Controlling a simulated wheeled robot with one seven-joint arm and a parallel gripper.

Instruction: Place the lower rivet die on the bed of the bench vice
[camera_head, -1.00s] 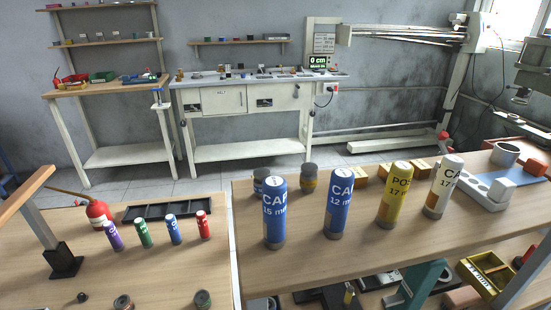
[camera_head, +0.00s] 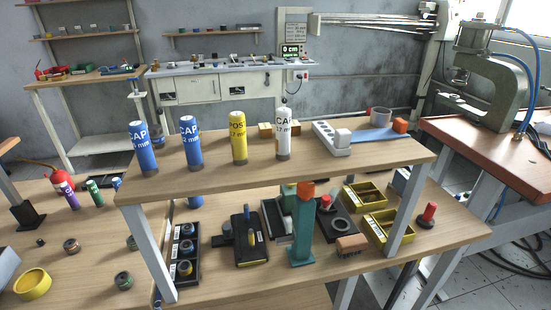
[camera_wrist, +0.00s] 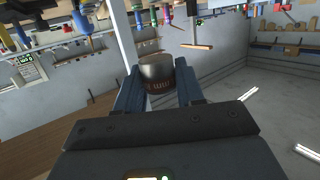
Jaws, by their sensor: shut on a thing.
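My gripper (camera_wrist: 160,88) shows only in the wrist view, its two blue fingers shut on a small grey cylinder (camera_wrist: 157,68). The cylinder has a brown band with partly hidden lettering, so I cannot fully confirm it is the lower rivet die. It is held in the air, away from any surface. In the head view, a grey-green C-shaped machine (camera_head: 494,75) with blue hoses stands on a red-brown bench at the right. I cannot tell whether it is the bench vice; no other thing is clearly one.
A raised wooden shelf (camera_head: 350,150) carries blue, yellow and white cylinders. Below it on the table are a black tray (camera_head: 178,283), a teal upright tool (camera_head: 302,232) and yellow boxes (camera_head: 388,226). The red-brown bench top (camera_head: 450,135) has bare room left of the machine.

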